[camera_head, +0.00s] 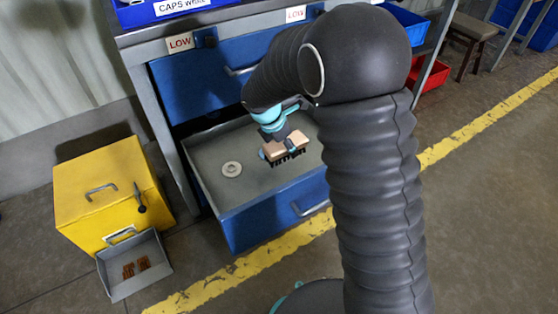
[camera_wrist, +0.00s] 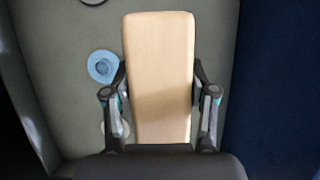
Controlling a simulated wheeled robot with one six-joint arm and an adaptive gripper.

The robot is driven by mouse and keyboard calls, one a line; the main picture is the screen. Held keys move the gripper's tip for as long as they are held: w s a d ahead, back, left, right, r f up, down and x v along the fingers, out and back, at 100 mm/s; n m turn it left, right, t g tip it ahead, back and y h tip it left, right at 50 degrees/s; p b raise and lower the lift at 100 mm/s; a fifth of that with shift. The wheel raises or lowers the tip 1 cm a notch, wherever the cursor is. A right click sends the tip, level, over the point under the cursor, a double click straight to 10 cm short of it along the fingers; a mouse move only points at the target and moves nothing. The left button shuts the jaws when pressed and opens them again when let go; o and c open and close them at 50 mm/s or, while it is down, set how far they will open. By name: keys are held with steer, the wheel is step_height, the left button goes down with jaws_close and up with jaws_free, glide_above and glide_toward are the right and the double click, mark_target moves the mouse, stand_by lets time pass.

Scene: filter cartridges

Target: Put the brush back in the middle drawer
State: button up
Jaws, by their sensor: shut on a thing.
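The brush (camera_head: 286,149) has a pale wooden back and dark bristles pointing down. My gripper (camera_head: 283,148) is shut on it, over the open drawer (camera_head: 228,195). In the wrist view the brush's wooden back (camera_wrist: 160,75) lies between the two fingers of my gripper (camera_wrist: 160,105), which press on its long sides. The drawer has a grey floor (camera_wrist: 60,60) and a blue front. I cannot tell whether the bristles touch the drawer floor. My arm hides part of the drawer's right side and of the cabinet.
A pale ring (camera_head: 232,169) lies in the drawer left of the brush. A closed blue drawer (camera_head: 195,85) is above. A yellow box (camera_head: 105,190) and a grey dustpan-like tray (camera_head: 135,266) with brown pieces stand on the floor at left. A red bin (camera_head: 430,76) is at right.

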step_height(320, 180, down, 9)
steer(key=shift+f+b, duration=0.15)
steer(key=shift+b, duration=0.5)
steer(key=shift+f, duration=0.15)
steer(key=o, duration=1.3)
steer(key=shift+o, duration=0.2)
